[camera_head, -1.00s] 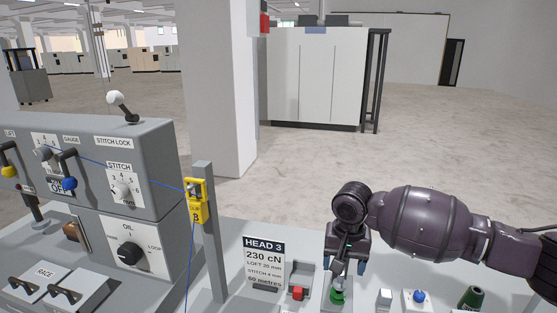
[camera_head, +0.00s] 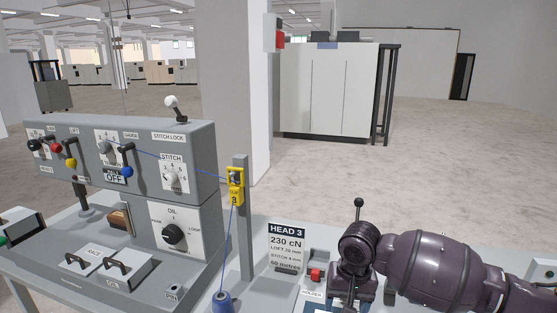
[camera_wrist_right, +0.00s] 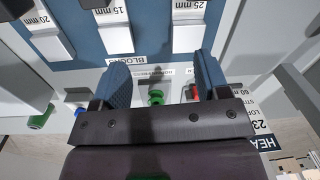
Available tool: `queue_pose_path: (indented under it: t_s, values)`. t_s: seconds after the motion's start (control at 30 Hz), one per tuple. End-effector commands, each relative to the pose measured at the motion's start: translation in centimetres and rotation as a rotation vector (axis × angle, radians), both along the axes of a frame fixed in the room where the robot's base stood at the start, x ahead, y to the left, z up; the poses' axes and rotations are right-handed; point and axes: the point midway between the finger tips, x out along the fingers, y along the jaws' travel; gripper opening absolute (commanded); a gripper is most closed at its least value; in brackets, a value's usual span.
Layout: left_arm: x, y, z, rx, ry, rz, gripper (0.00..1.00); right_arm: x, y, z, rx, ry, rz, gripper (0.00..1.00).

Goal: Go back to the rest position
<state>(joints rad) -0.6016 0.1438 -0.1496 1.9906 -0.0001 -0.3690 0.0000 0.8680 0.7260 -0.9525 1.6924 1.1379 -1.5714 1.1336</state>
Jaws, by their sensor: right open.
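My right arm (camera_head: 425,268) comes in from the right in the head view, with its wrist over the bench beside the HEAD 3 card (camera_head: 286,247). Its fingertips are cut off or hidden there. In the right wrist view my right gripper (camera_wrist_right: 163,72) is open, its two blue fingers spread apart. A small green-topped part (camera_wrist_right: 156,97) shows between the fingers, and nothing is gripped. Whether the fingers touch the bench cannot be told. My left gripper is not in view.
The grey control box (camera_head: 120,155) with levers and dials stands at left. A post (camera_head: 243,215) carries a yellow thread guide (camera_head: 235,185) with blue thread down to a blue spool (camera_head: 222,302). Gauge blocks (camera_wrist_right: 110,30) lie near the right gripper. Open floor lies behind.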

Motion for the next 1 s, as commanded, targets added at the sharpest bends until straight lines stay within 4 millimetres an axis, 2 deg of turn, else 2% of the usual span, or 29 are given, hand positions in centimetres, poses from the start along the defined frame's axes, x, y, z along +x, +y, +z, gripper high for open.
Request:
queue_pose_path:
  t_s: [0.3, 0.53, 0.77, 1.0]
  values:
    - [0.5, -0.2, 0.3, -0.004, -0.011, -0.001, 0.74, -5.9, 3.3, -4.5, 0.116, -0.047, 0.196, 0.69]
    - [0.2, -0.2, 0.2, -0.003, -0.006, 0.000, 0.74, -10.1, 4.5, -6.4, 0.199, -0.124, 0.293, 0.69]
    - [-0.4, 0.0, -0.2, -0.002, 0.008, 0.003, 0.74, -13.9, 4.0, -7.4, 0.244, -0.225, 0.328, 0.69]
    - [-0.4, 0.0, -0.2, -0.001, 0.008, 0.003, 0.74, -17.7, 1.1, -7.9, 0.216, -0.320, 0.301, 0.69]
